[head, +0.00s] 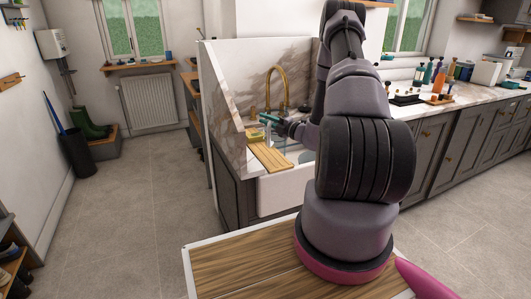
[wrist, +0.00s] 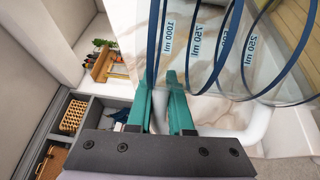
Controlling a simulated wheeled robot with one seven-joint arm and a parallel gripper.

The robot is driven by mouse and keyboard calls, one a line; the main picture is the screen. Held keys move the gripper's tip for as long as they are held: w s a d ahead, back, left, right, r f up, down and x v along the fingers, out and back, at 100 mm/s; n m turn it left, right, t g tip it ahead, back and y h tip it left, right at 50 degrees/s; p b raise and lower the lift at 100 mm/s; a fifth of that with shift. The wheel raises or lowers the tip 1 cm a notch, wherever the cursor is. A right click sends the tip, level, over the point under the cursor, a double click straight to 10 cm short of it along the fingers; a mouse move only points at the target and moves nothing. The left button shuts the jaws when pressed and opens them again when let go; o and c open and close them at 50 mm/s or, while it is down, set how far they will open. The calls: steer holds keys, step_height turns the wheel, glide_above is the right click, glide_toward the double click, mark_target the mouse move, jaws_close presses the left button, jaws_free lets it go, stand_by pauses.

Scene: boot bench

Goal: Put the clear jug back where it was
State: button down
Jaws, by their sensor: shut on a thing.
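The clear jug (wrist: 213,50) fills the upper right of the wrist view. It is see-through, with dark blue bands and blue volume marks, and it looks tilted in that picture. My gripper (wrist: 170,78) has teal fingers close together at the jug's near side and is shut on the jug; the exact grip spot is hard to make out. In the head view my gripper (head: 269,119) is over the white sink (head: 281,191), in front of the brass tap (head: 282,78). The jug is too faint there to outline clearly.
A wooden board (head: 270,157) lies across the sink's left side, with a yellow-green sponge (head: 255,134) behind it. A marble splash wall (head: 222,95) bounds the left. Several bottles (head: 428,74) and a black tray (head: 406,99) stand on the right counter.

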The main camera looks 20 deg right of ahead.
step_height(320, 180, down, 8)
stand_by(0.4)
steer(key=c, duration=0.8)
jaws_free()
steer(key=shift+f, duration=0.1)
